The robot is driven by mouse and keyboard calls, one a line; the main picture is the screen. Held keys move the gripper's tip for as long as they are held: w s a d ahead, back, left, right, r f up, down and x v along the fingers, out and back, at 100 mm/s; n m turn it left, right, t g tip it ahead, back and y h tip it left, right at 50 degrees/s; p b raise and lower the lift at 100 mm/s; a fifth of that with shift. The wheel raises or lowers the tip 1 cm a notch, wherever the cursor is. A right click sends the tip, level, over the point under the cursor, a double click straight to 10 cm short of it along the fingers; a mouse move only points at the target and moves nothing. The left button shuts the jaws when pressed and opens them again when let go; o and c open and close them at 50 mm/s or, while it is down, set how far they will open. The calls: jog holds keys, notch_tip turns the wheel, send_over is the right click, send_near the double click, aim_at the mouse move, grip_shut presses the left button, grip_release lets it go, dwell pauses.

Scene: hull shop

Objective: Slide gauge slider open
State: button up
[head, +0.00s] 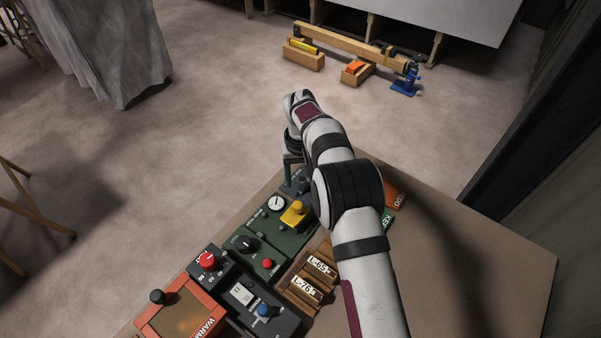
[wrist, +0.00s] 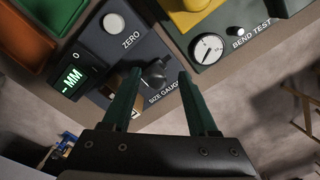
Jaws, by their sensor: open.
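The size gauge (wrist: 128,52) is a dark box with a lit green "-MM" display, a round white button marked ZERO and a slot marked SIZE GAUGE. Its dark slider knob (wrist: 154,74) stands at the slot, with a tan strip beside it. In the wrist view my gripper (wrist: 161,74) is open, one green finger on each side of the knob in the picture. Whether either finger touches the knob, I cannot tell. In the head view my gripper (head: 292,160) reaches down at the far end of the panel row, and my arm and gripper hide much of the gauge (head: 299,180).
The bend test panel (wrist: 228,40) with a white dial and yellow part adjoins the gauge. More panels with knobs, an orange-framed box (head: 181,310) and brown blocks marked L-65 and L-76 (head: 305,290) line the bench. The bench's right side (head: 500,250) is clear.

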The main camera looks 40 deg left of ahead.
aim_at(301, 180)
notch_tip(301, 180, up, 16)
jog(key=shift+f, duration=0.1)
dwell(0.4)
jog(key=s+d+r+m, duration=0.25)
jog(key=d+r, duration=0.25)
jog(key=d, duration=0.7)
jog(key=s+d+r+m, duration=0.1)
jog(key=d+r+m, duration=0.3)
jog(key=d, duration=0.8)
jog(key=s+d+f+m+y, duration=0.1)
jog(key=s+d+f+m, duration=0.2)
jog(key=s+d, duration=0.3)
jog(key=s+d+f+m, duration=0.4)
jog(key=s+d, duration=0.3)
jog(key=s, duration=0.7)
jog(key=shift+m+y, duration=0.4)
jog(key=shift+m, duration=0.15)
